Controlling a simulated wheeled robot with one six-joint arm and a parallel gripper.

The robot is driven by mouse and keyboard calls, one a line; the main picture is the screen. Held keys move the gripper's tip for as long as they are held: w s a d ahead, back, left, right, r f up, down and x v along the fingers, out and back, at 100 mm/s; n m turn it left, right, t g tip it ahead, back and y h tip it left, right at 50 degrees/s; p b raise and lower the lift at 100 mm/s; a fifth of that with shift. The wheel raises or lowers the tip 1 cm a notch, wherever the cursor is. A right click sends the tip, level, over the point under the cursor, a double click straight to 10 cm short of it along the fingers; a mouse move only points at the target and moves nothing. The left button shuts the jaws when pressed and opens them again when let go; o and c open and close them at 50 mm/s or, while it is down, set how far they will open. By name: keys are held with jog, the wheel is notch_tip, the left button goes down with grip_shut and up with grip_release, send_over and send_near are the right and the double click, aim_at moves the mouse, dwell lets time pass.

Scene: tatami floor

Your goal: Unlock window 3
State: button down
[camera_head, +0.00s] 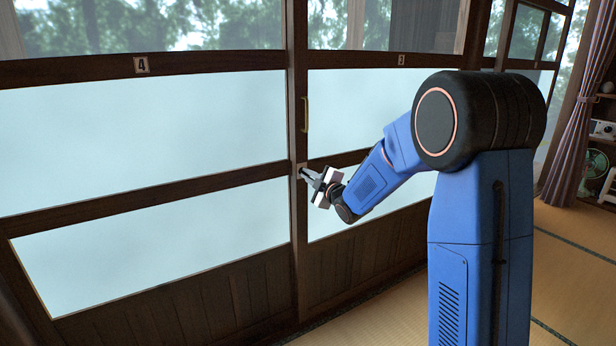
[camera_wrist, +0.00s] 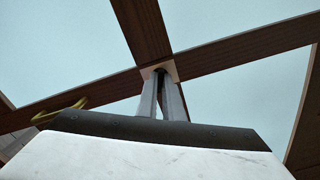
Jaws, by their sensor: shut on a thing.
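Window 3 (camera_head: 350,105) is the right-hand panel, with a "3" label (camera_head: 401,59) on its upper rail. A small pale lock plate (camera_head: 301,168) sits on the upright between windows 4 and 3, where the middle rail meets it. My gripper (camera_head: 306,174) reaches it from the right, fingertips at the plate. In the wrist view the plate (camera_wrist: 170,66) shows at the crossing of the dark wooden bars, and the two narrow fingers (camera_wrist: 160,76) come together on the lock there. The lock's gripped part is hidden between the fingertips, so its turn cannot be told.
Window 4 (camera_head: 150,120) is the left panel, marked "4". A brass handle (camera_head: 305,114) stands out above the lock; it also shows in the wrist view (camera_wrist: 60,111). A curtain (camera_head: 580,120) and shelves (camera_head: 604,100) are at far right. Tatami floor (camera_head: 575,255) there is clear.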

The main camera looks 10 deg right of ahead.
jog(key=m, duration=1.2)
jog(key=shift+f+m, duration=0.1)
jog(key=shift+m, duration=0.2)
dwell(0.4)
jog(key=c, duration=1.9)
grip_release()
jog(key=v, duration=1.7)
jog(key=shift+s, duration=0.25)
